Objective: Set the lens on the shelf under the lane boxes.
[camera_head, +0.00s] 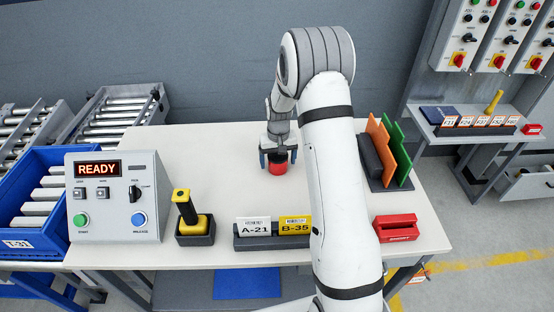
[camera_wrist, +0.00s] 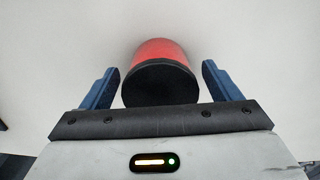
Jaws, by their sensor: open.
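The lens looks to be the red cylinder with a black end (camera_head: 277,168) on the pale table, toward its far side. It also shows in the wrist view (camera_wrist: 162,68), black end toward the camera. My gripper (camera_head: 278,157) is over it, with blue fingers open. In the wrist view the fingers (camera_wrist: 160,88) stand on either side of the lens, with a gap at each side. The shelf (camera_head: 460,132) is at the far right, below several grey lane boxes (camera_head: 490,38) with switches and red-yellow knobs.
The shelf holds a labelled rack (camera_head: 475,129), a dark blue item (camera_head: 440,114), a yellow item (camera_head: 494,101) and a red block (camera_head: 531,129). Near the lens stands a rack of orange and green panels (camera_head: 390,150). A READY control box (camera_head: 118,195) stands left. The table left of the lens is clear.

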